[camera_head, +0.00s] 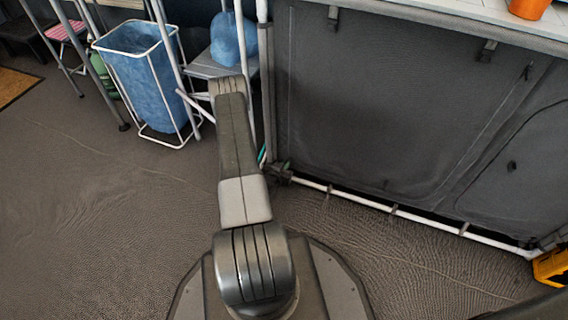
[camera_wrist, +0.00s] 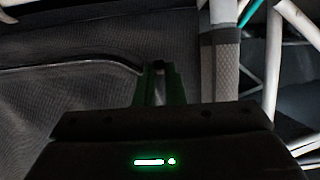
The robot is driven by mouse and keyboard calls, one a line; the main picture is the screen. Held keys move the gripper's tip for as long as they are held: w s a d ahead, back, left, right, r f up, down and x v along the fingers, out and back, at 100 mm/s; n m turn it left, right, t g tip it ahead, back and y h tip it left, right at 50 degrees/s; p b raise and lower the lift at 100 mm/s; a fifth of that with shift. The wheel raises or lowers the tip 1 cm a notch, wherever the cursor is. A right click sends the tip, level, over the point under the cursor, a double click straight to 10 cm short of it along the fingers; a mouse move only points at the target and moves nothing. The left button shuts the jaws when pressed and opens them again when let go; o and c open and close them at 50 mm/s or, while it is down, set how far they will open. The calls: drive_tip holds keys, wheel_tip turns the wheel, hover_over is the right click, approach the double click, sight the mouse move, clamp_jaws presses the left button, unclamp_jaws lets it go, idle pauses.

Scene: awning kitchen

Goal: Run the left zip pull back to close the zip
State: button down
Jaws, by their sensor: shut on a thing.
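In the wrist view, my gripper (camera_wrist: 159,78) has its two green fingers close together at a grey fabric panel. It is shut on a small dark zip pull (camera_wrist: 158,66), mostly hidden between the fingertips. The zip seam (camera_wrist: 85,66) runs as a curved line across the panel from the left and bends down to the fingers. In the head view, the grey fabric cupboard front (camera_head: 385,105) stands to the right of my arm. My gripper and the held pull are hidden there behind the arm.
A pale post with a grey sleeve (camera_wrist: 220,65) stands just right of the fingers, with white tubes beyond. In the head view, a blue laundry bag (camera_head: 150,85) in a white frame stands left of my arm. A white rail (camera_head: 400,212) runs along the cupboard's foot. Open floor lies at left.

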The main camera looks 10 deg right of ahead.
drive_tip(key=shift+f, duration=1.5)
drive_tip(key=c, duration=1.5)
unclamp_jaws()
drive_tip(key=shift+f, duration=0.15)
